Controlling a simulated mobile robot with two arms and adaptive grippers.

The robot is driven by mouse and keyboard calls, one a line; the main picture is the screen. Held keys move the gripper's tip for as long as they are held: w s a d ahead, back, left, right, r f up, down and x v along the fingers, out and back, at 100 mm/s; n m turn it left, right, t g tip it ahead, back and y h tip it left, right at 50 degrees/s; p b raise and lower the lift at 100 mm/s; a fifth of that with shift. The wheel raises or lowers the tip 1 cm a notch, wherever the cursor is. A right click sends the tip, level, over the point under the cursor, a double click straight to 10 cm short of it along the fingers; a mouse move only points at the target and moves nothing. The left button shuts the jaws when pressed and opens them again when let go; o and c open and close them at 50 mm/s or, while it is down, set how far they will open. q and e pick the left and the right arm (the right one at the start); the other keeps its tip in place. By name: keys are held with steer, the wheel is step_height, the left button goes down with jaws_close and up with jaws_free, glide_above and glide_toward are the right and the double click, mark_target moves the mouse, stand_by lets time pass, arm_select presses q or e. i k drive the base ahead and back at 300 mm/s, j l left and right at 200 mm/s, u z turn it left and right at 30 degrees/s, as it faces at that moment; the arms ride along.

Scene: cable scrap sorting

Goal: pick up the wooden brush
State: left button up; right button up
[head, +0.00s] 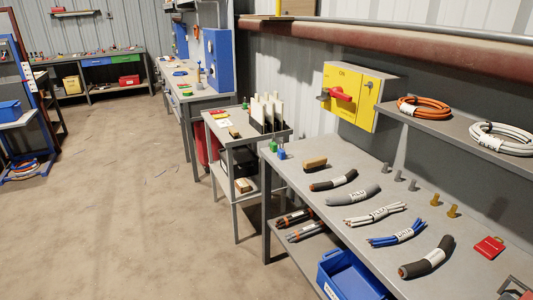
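A small tan wooden block that looks like the wooden brush (315,163) lies on the grey workbench (325,196), near its far left end. It lies just beyond the nearest dark cable bundle (334,180) and appears apart from it. Its bristles are too small to make out. A similar small brown piece (235,133) lies on the grey cart left of the bench; I cannot tell what it is. Neither of my grippers is in view.
Several labelled cable bundles (375,215) lie in a row along the bench. Small metal and brass pieces (453,211) and a red item (489,247) are behind them. A blue bin (350,277) is below the front edge. The floor (130,210) at left is mostly clear.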

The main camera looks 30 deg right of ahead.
mark_target(315, 162)
steer(key=i+z, duration=0.35)
steer(key=i+j+z, duration=0.35)
steer(key=i, duration=0.2)
steer(key=i+j+z, duration=0.35)
steer(key=i+l, duration=0.1)
steer(key=i, duration=0.05)
